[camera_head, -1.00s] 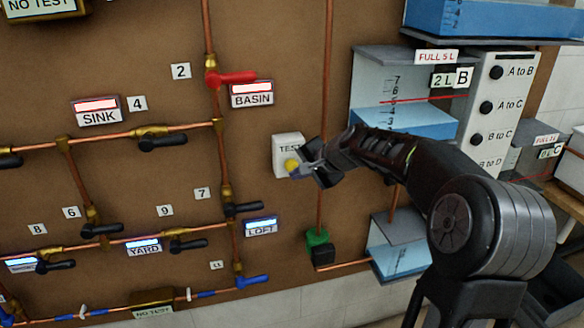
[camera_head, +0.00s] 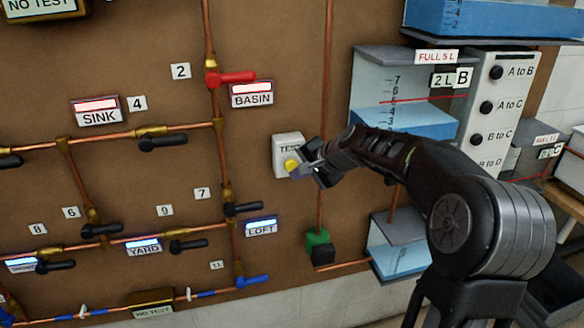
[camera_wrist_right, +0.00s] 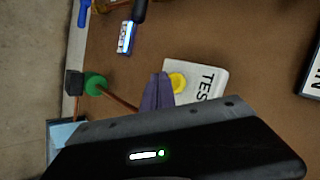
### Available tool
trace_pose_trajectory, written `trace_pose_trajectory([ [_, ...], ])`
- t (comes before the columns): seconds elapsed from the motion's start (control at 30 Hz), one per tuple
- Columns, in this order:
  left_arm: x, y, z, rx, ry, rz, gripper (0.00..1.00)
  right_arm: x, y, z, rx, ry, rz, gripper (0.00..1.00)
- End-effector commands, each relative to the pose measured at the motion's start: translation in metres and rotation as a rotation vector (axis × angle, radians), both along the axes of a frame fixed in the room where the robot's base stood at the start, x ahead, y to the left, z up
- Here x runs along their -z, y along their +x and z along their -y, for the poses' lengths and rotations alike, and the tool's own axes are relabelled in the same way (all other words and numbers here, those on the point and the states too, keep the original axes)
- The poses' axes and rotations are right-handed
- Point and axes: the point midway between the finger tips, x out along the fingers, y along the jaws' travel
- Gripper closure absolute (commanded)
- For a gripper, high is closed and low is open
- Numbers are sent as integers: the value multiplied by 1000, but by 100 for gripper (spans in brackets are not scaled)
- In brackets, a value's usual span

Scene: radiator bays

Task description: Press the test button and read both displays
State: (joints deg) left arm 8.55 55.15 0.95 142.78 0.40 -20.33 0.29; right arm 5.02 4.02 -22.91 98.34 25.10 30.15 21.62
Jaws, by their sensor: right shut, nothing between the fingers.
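The white TEST box (camera_head: 287,152) with its yellow button (camera_head: 292,166) is fixed to the brown board. My right gripper (camera_head: 301,171) is shut and empty, its tips at the button; I cannot tell whether they touch or press it. In the right wrist view the shut fingers (camera_wrist_right: 157,92) are beside the yellow button (camera_wrist_right: 178,82). The SINK display (camera_head: 96,105) and BASIN display (camera_head: 251,88) are lit red. The LOFT display (camera_head: 261,227) and YARD display (camera_head: 143,246) are lit blue. My left gripper is not in view.
Copper pipes with valves cross the board; the red-handled valve (camera_head: 230,78) is by BASIN and a blue-handled valve (camera_head: 252,281) is low. Tank B (camera_head: 400,90) and a white selector panel (camera_head: 496,105) stand right of the box, behind my right arm. A green fitting (camera_head: 317,238) is below.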

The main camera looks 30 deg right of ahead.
Motion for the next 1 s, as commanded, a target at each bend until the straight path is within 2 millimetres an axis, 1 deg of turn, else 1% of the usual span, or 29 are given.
trace_pose_trajectory([
  [0.3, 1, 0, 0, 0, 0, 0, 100, 0, 8, 3, 0, 1, -1, 100],
  [1.0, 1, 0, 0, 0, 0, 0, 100, 0, 11, 4, 0, 0, 0, 100],
])
